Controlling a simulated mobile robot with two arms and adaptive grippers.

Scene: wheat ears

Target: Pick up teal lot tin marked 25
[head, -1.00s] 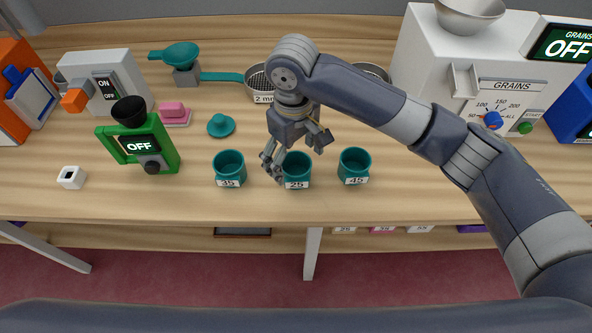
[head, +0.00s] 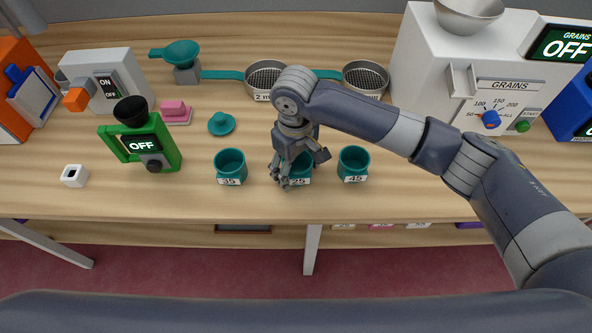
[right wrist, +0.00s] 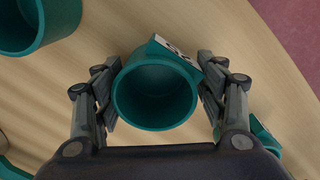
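The teal tin marked 25 (head: 300,168) stands upright on the table, in the middle of a row of three teal tins. My right gripper (head: 290,178) is lowered over it and partly hides it. In the right wrist view the tin (right wrist: 155,97) looks empty and sits between the two fingers of my right gripper (right wrist: 160,98). The fingers are spread, one on each side, very close to its wall; I cannot tell whether they touch. Its label shows at the rim's upper right there. My left gripper is not in view.
Teal tins marked 35 (head: 230,167) and 45 (head: 353,164) stand close on either side. Behind are a teal lidded piece (head: 221,123), sieves (head: 365,78) and a white grain machine (head: 450,60). A green device (head: 145,145) stands left. The table's front strip is clear.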

